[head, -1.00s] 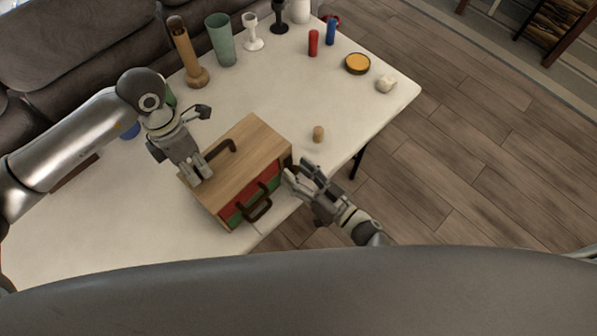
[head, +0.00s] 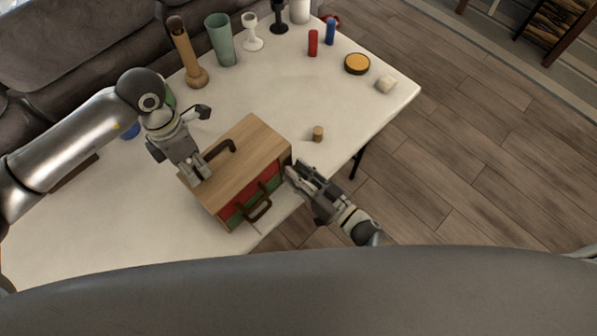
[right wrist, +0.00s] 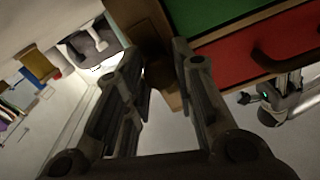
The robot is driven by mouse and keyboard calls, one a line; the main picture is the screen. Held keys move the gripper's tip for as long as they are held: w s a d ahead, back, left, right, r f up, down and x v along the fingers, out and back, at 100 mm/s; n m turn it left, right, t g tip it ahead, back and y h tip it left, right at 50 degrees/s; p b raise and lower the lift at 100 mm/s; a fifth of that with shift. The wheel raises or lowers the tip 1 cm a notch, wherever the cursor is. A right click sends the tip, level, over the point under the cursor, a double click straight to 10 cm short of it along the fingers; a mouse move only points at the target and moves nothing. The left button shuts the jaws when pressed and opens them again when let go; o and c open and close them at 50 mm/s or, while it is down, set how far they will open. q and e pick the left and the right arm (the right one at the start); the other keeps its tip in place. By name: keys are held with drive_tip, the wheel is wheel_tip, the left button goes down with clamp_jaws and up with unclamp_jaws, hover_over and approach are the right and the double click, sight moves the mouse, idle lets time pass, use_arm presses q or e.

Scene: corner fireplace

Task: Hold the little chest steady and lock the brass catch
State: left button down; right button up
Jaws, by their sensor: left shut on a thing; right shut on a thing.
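The little chest (head: 245,160) stands on the white table, with a light wood top, a dark top handle and red and green drawer fronts with dark pulls. My right gripper (head: 289,171) is shut at the chest's right front corner. The brass catch is not clearly visible; the right fingers cover the spot where they grip. In the right wrist view, the fingers (right wrist: 158,75) reach to the wooden edge beside the green and red fronts (right wrist: 240,55).
A small wooden cylinder (head: 318,133) stands behind the chest on the white table (head: 265,85).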

drive_tip(key=n, duration=0.4)
drive_tip(key=shift+a+n, duration=0.1)
drive_tip(key=shift+n, duration=0.3)
drive_tip(key=n, duration=0.4)
drive_tip(key=shift+s+n, duration=0.1)
drive_tip(key=shift+n, duration=0.2)
use_arm(q)
drive_tip(key=shift+d, duration=0.1)
use_arm(e)
drive_tip(key=n, duration=0.4)
drive_tip(key=shift+a, duration=0.1)
drive_tip(key=shift+s+n, duration=0.1)
drive_tip(key=shift+n, duration=1.9)
use_arm(q)
drive_tip(key=shift+d, duration=0.1)
use_arm(e)
drive_tip(key=shift+a, duration=0.1)
drive_tip(key=o, duration=1)
drive_tip(key=shift+o, duration=0.2)
